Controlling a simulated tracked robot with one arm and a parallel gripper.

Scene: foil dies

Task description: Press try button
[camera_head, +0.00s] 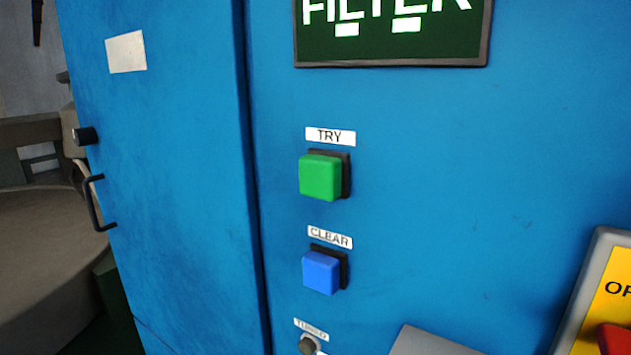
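The green try button (320,177) sticks out from a blue cabinet front (450,170), under a white label (330,136) reading TRY. It has a dark square base behind it. My gripper does not show in this view, so its opening and its distance from the button cannot be seen. Nothing covers the button.
A blue button (321,272) labelled CLEAR sits below. A small knob (307,345), a grey piece (425,342) and a yellow panel with red (607,295) are lower. A dark FILTER sign (392,50) is above. A door handle (95,205) juts out left.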

